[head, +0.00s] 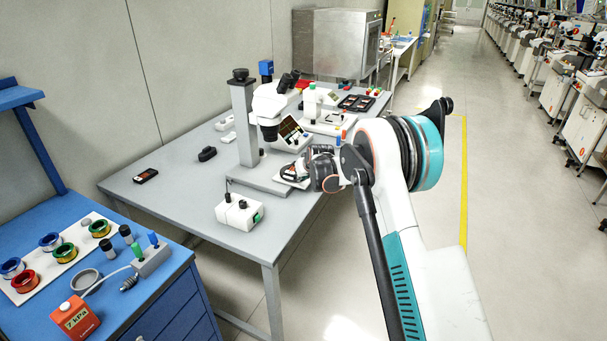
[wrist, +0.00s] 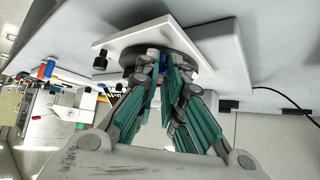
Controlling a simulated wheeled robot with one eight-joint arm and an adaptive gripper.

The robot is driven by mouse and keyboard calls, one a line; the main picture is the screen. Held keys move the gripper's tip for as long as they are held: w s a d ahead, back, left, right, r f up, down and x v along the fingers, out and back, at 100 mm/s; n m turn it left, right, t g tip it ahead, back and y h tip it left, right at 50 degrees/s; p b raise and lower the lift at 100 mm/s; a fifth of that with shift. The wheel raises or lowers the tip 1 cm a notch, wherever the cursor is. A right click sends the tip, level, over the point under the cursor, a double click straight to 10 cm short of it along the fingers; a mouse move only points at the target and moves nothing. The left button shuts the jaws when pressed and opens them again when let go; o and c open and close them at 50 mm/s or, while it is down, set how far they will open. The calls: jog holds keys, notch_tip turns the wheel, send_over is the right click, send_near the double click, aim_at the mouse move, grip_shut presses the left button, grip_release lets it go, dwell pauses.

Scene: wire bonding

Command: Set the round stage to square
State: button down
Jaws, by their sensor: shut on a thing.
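The round stage (wrist: 186,57) is a dark grey disc on a square white plate (wrist: 228,44) in the wrist view. In the head view its white plate (head: 283,181) sits at the table's right edge, below the microscope, mostly behind my gripper. My gripper (wrist: 163,68) has its teal-padded fingers close together at the disc and is shut on its middle part. A little blue shows between the fingertips. In the head view my gripper (head: 309,168) reaches in from the right. The fingers hide much of the disc, so I cannot tell its exact turn angle.
The microscope (head: 268,103) and its grey post (head: 244,125) stand behind the stage. A white box with knobs (head: 239,212) stands in front of it on the grey table (head: 185,205). A dark knob (wrist: 100,62) is beside the plate. The aisle at right is clear.

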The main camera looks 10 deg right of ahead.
jog(key=c, duration=1.7)
grip_release()
jog(key=shift+o, duration=0.2)
jog(key=v, duration=1.2)
jog(key=shift+s, duration=0.1)
